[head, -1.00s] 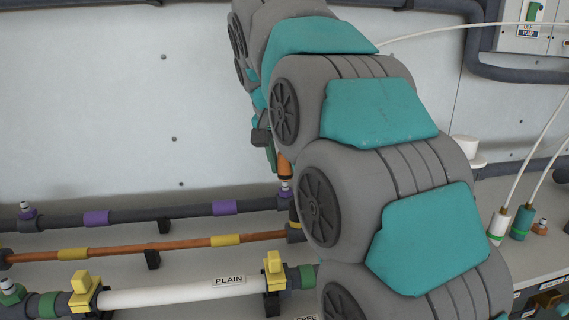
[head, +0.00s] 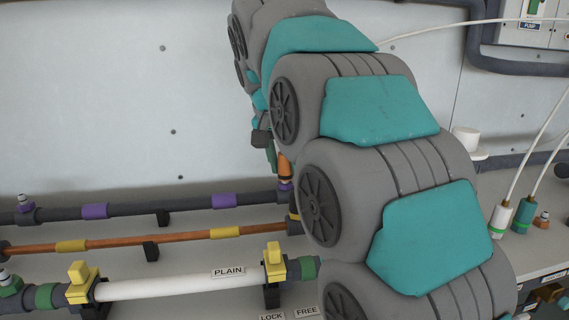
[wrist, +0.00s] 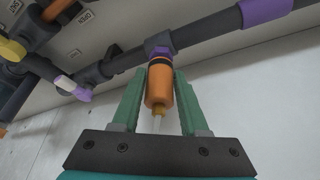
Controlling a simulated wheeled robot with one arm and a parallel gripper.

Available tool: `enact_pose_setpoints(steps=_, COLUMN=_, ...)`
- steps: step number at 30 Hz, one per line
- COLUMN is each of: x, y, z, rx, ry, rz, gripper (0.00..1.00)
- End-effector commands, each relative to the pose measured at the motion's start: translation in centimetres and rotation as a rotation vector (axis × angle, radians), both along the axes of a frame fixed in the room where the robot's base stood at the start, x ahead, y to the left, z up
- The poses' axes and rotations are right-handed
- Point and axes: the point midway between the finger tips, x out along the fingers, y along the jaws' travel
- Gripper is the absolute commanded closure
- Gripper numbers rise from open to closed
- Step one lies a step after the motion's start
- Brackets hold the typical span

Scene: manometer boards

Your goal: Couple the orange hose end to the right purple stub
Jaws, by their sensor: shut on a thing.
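The orange hose end (head: 285,167) is upright at the right end of the dark pipe with purple bands. It also shows in the wrist view (wrist: 159,86), with a black ring at its tip. My gripper (wrist: 159,72) is shut on it, one green finger on each side. The right purple stub (head: 285,185) is directly below the hose end. In the wrist view its purple collar (wrist: 159,52) meets the black ring with no visible gap. My arm hides much of the right side.
An orange pipe (head: 150,240) and a white pipe marked PLAIN (head: 180,284) run in front. White and teal hose ends (head: 523,214) stand at the right.

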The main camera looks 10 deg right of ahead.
Motion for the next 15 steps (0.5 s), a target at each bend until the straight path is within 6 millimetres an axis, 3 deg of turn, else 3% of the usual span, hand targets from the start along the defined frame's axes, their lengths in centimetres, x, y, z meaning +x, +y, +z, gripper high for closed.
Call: enact_pose_setpoints(steps=15, x=0.00, y=-0.01, z=-1.00, rx=-0.001, ry=0.001, rz=0.000, gripper=1.00)
